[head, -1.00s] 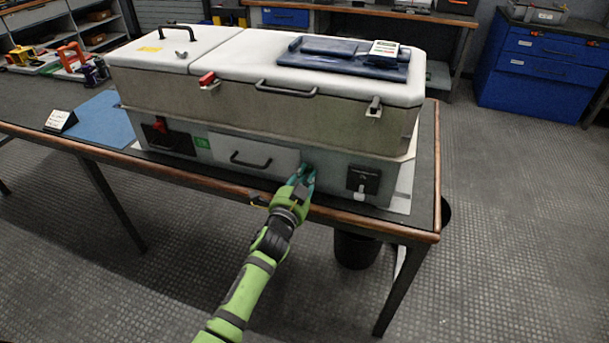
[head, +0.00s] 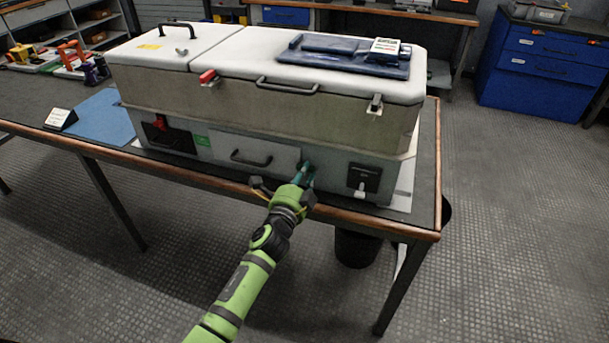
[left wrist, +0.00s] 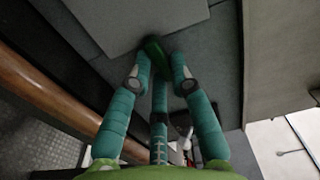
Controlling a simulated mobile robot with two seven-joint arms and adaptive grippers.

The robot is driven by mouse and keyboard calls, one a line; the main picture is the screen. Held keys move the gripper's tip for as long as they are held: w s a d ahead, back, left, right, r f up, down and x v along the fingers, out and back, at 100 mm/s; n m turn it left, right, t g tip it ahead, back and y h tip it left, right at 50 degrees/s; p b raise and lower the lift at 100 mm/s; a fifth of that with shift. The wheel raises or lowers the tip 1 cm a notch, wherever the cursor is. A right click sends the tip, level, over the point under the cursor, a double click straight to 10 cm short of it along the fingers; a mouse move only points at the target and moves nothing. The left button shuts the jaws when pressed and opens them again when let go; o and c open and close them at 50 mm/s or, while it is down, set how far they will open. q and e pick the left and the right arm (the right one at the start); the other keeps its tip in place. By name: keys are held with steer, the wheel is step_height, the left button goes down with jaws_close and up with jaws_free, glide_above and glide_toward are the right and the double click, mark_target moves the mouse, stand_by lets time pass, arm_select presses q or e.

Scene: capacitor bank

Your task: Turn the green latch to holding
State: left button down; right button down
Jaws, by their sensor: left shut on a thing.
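The green latch (left wrist: 154,46) shows in the left wrist view as a dark green piece on the grey front panel, between my fingertips. My left gripper (left wrist: 158,72) is shut on it, with teal fingers on both sides. In the head view my left gripper (head: 304,172) reaches the lower front of the cabinet (head: 270,115), right of the drawer handle; its fingers hide the latch there. The latch's exact angle is hard to read. My right gripper is not in view.
A drawer handle (head: 251,160) is left of my gripper and a black switch plate (head: 363,178) is right of it. The table's wooden edge (head: 345,214) runs below the gripper. A blue folder (head: 340,60) lies on the lid.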

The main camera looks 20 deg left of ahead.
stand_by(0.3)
arm_select(q)
steer(key=c, duration=1.1)
jaws_free()
steer(key=shift+s, duration=0.1)
steer(key=s, duration=1.2)
steer(key=shift+a, duration=0.2)
steer(key=shift+w, duration=0.1)
